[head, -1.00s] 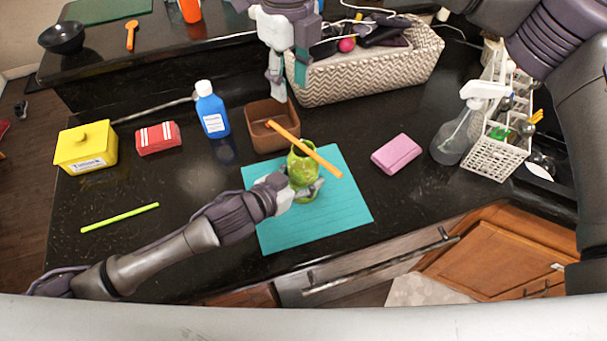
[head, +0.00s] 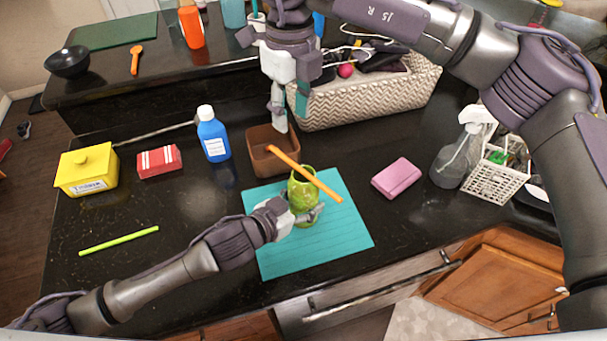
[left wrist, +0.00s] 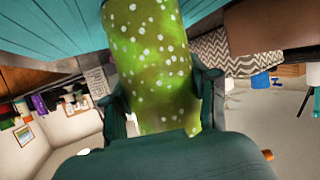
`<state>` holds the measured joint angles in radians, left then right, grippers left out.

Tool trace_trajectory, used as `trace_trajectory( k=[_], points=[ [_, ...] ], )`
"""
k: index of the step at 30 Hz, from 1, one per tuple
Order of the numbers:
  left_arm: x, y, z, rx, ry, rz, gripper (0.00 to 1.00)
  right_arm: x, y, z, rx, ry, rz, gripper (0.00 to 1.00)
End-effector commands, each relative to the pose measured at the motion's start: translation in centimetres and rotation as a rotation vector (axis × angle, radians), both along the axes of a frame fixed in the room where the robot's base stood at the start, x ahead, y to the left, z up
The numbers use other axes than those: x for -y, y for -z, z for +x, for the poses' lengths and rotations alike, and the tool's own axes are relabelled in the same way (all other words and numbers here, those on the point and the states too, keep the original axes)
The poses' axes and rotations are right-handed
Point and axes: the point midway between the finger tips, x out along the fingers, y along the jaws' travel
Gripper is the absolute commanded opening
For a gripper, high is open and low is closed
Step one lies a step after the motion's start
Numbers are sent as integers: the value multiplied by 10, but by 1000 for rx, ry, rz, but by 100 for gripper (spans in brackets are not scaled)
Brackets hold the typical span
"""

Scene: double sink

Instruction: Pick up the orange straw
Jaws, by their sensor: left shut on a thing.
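The orange straw (head: 321,185) slants across the top of the green speckled cup (head: 305,212) in the head view, its upper left end near the brown box. My left gripper (head: 304,219) is shut around the cup's side, above or on the teal mat (head: 345,228); the cup fills the middle of the left wrist view (left wrist: 150,60). A small orange tip, perhaps the straw's, shows low in that view. My right gripper (head: 289,112) points down over the back edge of the brown box (head: 262,162), its fingers apart and empty, clear of the straw.
A blue bottle (head: 213,138), red box (head: 158,161), yellow tub (head: 87,172) and green straw (head: 119,240) stand or lie left. A pink sponge (head: 397,178), spray bottle (head: 455,155) and white rack (head: 493,180) are right. A woven basket (head: 365,100) sits behind.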

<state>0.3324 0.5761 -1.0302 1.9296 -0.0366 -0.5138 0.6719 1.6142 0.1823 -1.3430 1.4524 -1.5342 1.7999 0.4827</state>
Motion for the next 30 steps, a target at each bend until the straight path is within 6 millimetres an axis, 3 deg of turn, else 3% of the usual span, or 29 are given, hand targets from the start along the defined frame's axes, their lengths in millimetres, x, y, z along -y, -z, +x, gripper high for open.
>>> trace_trajectory(
  k=[9,17,26,30],
  points=[
    [0,0,0,0,0,0,22,-1,53,-1,-1,0,0,40],
    [0,0,0,0,0,0,22,-1,69,-1,-1,0,-1,40],
    [0,0,0,0,0,0,22,0,111,0,-1,0,0,40],
    [0,0,0,0,0,0,22,0,114,0,1,0,0,40]
  ],
)
